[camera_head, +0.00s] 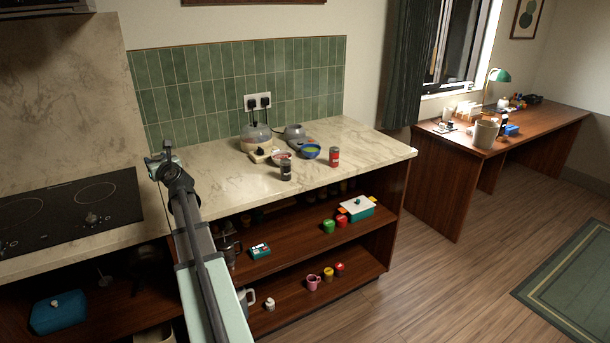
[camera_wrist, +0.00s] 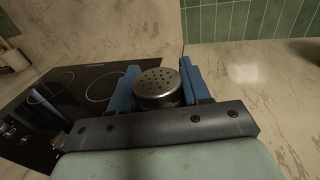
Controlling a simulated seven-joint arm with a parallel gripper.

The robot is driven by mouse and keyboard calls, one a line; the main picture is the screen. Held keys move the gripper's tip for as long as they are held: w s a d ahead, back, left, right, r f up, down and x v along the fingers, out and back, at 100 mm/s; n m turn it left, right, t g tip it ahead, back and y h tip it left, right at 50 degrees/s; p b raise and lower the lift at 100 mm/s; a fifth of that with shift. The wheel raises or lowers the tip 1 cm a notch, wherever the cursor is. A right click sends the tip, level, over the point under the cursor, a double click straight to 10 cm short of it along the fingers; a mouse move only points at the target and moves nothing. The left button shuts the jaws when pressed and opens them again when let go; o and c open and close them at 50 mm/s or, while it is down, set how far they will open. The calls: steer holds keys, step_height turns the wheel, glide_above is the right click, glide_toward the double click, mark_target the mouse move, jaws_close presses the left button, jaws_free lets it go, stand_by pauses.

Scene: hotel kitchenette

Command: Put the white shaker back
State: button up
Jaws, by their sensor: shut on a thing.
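My gripper (camera_wrist: 160,92) is shut on a shaker (camera_wrist: 157,86), its two blue fingers on either side of it. The shaker shows a silver perforated top and a dark-looking side in the wrist view; its lower part is hidden. In the head view my gripper (camera_head: 164,160) is above the left part of the marble counter, near the hob, and the shaker is hard to make out. A small whitish thing (camera_head: 269,304), perhaps a shaker, stands on the lower shelf.
The black hob (camera_head: 70,210) is on the left. A dark can (camera_head: 286,172), a red can (camera_head: 334,157) and bowls stand on the counter (camera_head: 375,146). The counter's right end is clear.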

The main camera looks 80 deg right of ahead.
steer(key=s+d+m+g+h, duration=0.3)
steer(key=s+d+h, duration=0.1)
steer(key=s+d, duration=1.6)
steer(key=s+d+m+g+h, duration=0.1)
steer(key=s+d, duration=0.5)
steer(key=s, duration=0.6)
steer(key=s+d+m+g+h, duration=0.1)
steer(key=s+d+g, duration=0.1)
steer(key=s+d, duration=0.65)
steer(key=shift+s+a+f, duration=0.4)
steer(key=shift+s+f, duration=0.1)
steer(key=shift+f, duration=1)
steer(key=shift+s+a+f, duration=0.35)
steer(key=shift+s+f, duration=0.1)
steer(key=shift+f, duration=1)
steer(key=shift+s+a+f, duration=0.4)
steer(key=shift+s+f, duration=0.1)
steer(key=shift+f, duration=1)
steer(key=shift+f, duration=0.1)
steer(key=o, duration=1.1)
